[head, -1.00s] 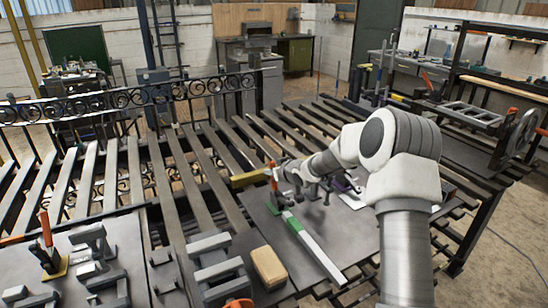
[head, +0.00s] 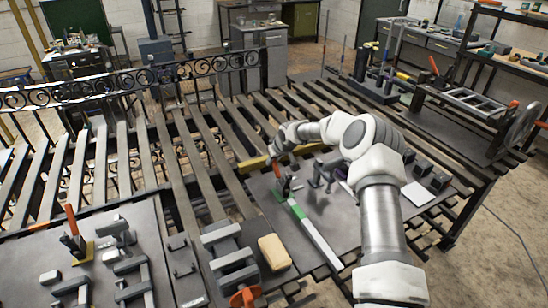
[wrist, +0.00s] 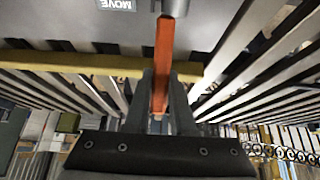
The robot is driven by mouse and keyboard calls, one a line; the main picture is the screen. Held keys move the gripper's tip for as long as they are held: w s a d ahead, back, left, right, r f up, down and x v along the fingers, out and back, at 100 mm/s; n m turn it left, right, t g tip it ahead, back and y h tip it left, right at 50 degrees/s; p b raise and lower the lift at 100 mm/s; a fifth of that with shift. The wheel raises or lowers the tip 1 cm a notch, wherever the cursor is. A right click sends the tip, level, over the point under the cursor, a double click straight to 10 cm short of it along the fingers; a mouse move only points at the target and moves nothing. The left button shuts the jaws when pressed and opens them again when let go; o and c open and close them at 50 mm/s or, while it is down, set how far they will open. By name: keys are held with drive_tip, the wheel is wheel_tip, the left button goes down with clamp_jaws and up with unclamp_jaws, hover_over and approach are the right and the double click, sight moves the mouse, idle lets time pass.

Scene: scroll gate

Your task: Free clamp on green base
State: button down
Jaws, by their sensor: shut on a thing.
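The clamp with the orange handle (head: 277,171) stands upright on its green base (head: 278,196) at the left edge of the right-hand dark plate in the head view. My gripper (wrist: 161,78) is shut on the orange handle, which runs between its two fingers in the wrist view. In the head view my gripper (head: 274,152) is at the top of that handle. The lower clamp parts are small and partly hard to make out. A dark clamp part (wrist: 175,8) shows at the handle's far end in the wrist view.
A white-and-green bar (head: 318,240) lies just in front of the clamp, and a yellow bar (head: 253,163) behind it. Another orange-handled clamp (head: 73,232) stands on a yellow base (head: 84,252) at left. A tan block (head: 274,252) and grey clamps (head: 228,255) lie between.

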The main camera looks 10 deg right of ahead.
drive_tip(key=shift+w+a+f+g, duration=0.1)
drive_tip(key=shift+w+f+g, duration=0.1)
drive_tip(key=shift+g, duration=0.1)
idle(0.4)
drive_tip(key=c, duration=0.8)
unclamp_jaws()
drive_tip(key=shift+o, duration=0.2)
drive_tip(key=b+v, duration=0.2)
drive_tip(key=v, duration=1.5)
drive_tip(key=shift+r, duration=0.15)
drive_tip(key=shift+s, duration=0.1)
